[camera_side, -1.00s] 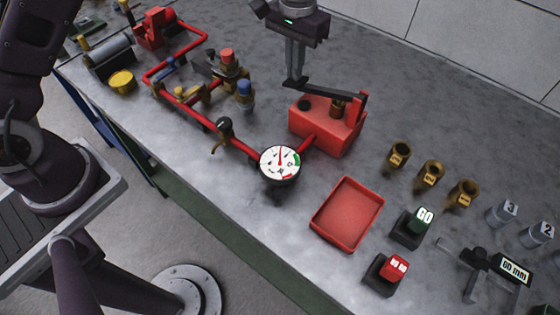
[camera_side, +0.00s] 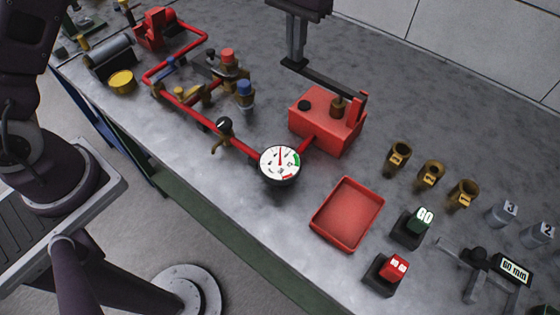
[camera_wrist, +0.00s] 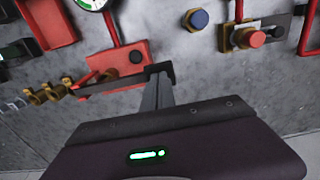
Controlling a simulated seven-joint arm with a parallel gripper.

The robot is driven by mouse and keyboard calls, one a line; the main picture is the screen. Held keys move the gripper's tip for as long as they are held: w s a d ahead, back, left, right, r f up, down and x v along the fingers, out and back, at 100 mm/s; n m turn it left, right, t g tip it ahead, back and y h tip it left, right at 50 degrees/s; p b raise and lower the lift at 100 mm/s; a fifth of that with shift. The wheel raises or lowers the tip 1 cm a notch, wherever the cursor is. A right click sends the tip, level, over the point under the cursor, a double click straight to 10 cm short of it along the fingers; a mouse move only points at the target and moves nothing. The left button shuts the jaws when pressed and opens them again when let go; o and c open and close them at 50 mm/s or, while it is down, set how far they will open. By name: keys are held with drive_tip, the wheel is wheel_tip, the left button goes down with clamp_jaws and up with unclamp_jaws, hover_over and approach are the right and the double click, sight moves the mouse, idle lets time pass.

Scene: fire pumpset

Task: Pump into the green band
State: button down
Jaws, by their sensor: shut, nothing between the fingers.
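The red hand pump (camera_side: 325,122) sits on the bench, with a black lever (camera_side: 325,78) pivoted on its right post. In the wrist view the fingertips (camera_wrist: 160,72) overlap the lever's end. The white gauge (camera_side: 280,163) stands in front of the pump. Its needle points nearly straight up, left of the green band at the dial's right.
Red pipe with brass valves (camera_side: 225,70) runs left of the pump. A red tray (camera_side: 347,213), a green GO button (camera_side: 420,222) and a red button (camera_side: 397,266) lie at front right. Brass fittings (camera_side: 431,173) stand at right. Bench behind the pump is clear.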

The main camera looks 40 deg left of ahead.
sight(295, 70)
drive_tip(key=shift+f, duration=2.75)
drive_tip(key=shift+r, duration=2.8)
drive_tip(key=shift+f, duration=0.1)
drive_tip(key=shift+r, duration=3.1)
